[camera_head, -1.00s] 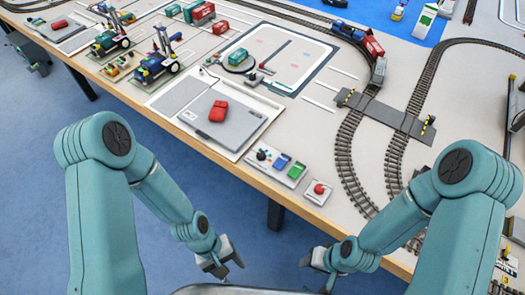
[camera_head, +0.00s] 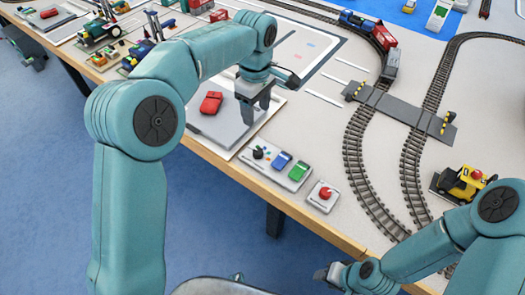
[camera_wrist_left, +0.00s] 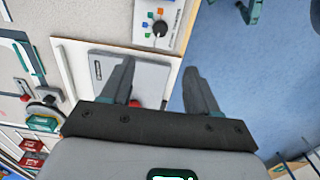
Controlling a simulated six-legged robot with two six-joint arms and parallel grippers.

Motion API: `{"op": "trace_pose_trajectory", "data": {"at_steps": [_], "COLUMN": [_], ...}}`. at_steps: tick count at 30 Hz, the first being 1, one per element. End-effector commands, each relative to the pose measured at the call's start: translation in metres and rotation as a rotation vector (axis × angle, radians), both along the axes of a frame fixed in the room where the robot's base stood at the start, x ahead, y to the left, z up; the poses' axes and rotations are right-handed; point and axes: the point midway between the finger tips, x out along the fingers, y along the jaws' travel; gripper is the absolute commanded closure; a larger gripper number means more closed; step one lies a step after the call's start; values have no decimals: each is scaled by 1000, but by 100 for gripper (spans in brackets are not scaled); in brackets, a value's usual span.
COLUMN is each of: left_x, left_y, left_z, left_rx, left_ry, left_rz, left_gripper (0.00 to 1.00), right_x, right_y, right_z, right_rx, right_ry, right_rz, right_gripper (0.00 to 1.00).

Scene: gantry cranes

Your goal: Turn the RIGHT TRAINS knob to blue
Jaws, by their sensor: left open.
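A white control panel (camera_head: 299,175) lies near the table's front edge. It carries a black knob (camera_head: 258,153) with small coloured marks around it, a blue switch (camera_head: 281,160) and a green switch (camera_head: 298,170). In the left wrist view the black knob (camera_wrist_left: 160,29) sits at the top, with blue, orange and green marks beside it. The lettering and the knob's pointing direction are too small to tell. My left gripper (camera_head: 256,112) is open and empty, pointing down beyond the knob, apart from it. My right gripper (camera_head: 329,272) is low at the front, off the table; its fingers are unclear.
A plate with a red button (camera_head: 325,193) lies right of the panel. A grey board with a red car (camera_head: 211,103) is left of my left gripper. Rail tracks (camera_head: 362,160) and a yellow vehicle (camera_head: 464,182) are to the right. Toy vehicles stand at the back left.

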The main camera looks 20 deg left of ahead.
Motion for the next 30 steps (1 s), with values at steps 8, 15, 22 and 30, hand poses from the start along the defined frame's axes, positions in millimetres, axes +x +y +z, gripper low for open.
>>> {"op": "trace_pose_trajectory", "data": {"at_steps": [8, 15, 22, 30], "left_x": [-3, -1, 1, 2], "left_y": [-1, -2, -3, -3], "left_z": [-41, -99, -144, -164], "left_rx": [1, 0, 0, -1], "left_ry": [5, 5, 3, 1], "left_rz": [-4, -6, -8, -8], "left_gripper": [40, 40, 40, 40], "right_x": [0, 0, 0, 0], "right_y": [0, 0, 0, 0], "right_z": [-5, -5, -4, -3], "right_rx": [0, 0, 0, 0], "right_ry": [-1, -1, -1, 0], "right_rz": [0, 0, 0, 0], "right_gripper": [57, 57, 57, 57]}}
